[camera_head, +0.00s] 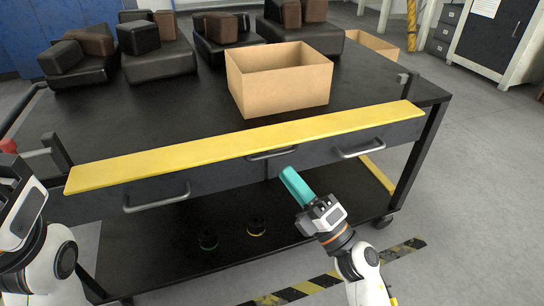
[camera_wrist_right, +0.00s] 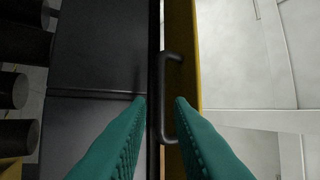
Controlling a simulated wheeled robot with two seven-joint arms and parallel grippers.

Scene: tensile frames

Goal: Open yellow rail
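The long yellow rail (camera_head: 245,144) runs along the front edge of the black table, above its drawer fronts. A dark middle handle (camera_head: 272,155) sits just under the rail. It also shows in the wrist view (camera_wrist_right: 163,90), beside the yellow strip (camera_wrist_right: 191,45). My right gripper (camera_head: 286,172) has teal fingers and is just below and in front of this handle. In the wrist view its fingertips (camera_wrist_right: 160,100) are apart, with the handle between or just beyond them; contact cannot be told. My left gripper (camera_head: 22,207) is at the left edge, its fingers not clearly visible.
An open cardboard box (camera_head: 280,90) stands behind the rail. Several dark seat-like blocks (camera_head: 157,55) line the table's back. Side handles (camera_head: 157,199) (camera_head: 358,149) flank the middle one.

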